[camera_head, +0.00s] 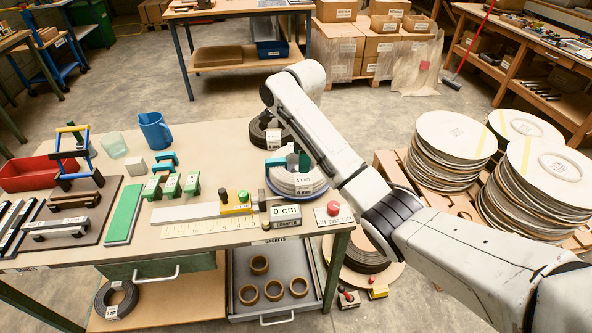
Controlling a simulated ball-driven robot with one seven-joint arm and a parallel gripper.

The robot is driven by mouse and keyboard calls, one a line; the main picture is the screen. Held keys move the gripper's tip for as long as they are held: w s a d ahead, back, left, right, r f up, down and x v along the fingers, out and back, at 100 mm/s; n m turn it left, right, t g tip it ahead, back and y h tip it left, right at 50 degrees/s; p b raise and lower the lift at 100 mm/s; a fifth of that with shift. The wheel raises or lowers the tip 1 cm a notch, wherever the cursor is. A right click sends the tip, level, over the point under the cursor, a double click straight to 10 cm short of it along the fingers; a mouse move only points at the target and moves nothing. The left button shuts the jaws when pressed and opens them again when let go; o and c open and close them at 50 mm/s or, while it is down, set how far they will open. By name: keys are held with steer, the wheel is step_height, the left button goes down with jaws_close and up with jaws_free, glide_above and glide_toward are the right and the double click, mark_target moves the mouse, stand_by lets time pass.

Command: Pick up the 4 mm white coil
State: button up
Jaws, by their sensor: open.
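A white coil (303,186) with a small tag lies on the workbench (235,145), right of its middle. It sits on a blue-edged round base, and teal and green parts show at its top. The tag's print is too small to read. My arm comes in from the lower right and bends above the bench behind the coil. Its forearm passes just right of the coil and covers part of that side.
A black coil (259,133) lies behind the white one. A 0 cm block (285,213) and red-button box (333,213) stand in front. Green-topped blocks (172,186) and a blue jug (155,131) are left. Disc stacks (455,150) stand on a pallet at right.

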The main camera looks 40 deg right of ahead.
mark_target(302, 178)
steer(key=shift+d, duration=0.25)
step_height(302, 178, down, 3)
steer(key=shift+f+b, duration=0.15)
steer(key=shift+b, duration=1.05)
steer(key=shift+f+p, duration=0.35)
steer(key=shift+s+f, duration=0.1)
steer(key=shift+f, duration=3.1)
jaws_close()
steer(key=shift+r, duration=0.1)
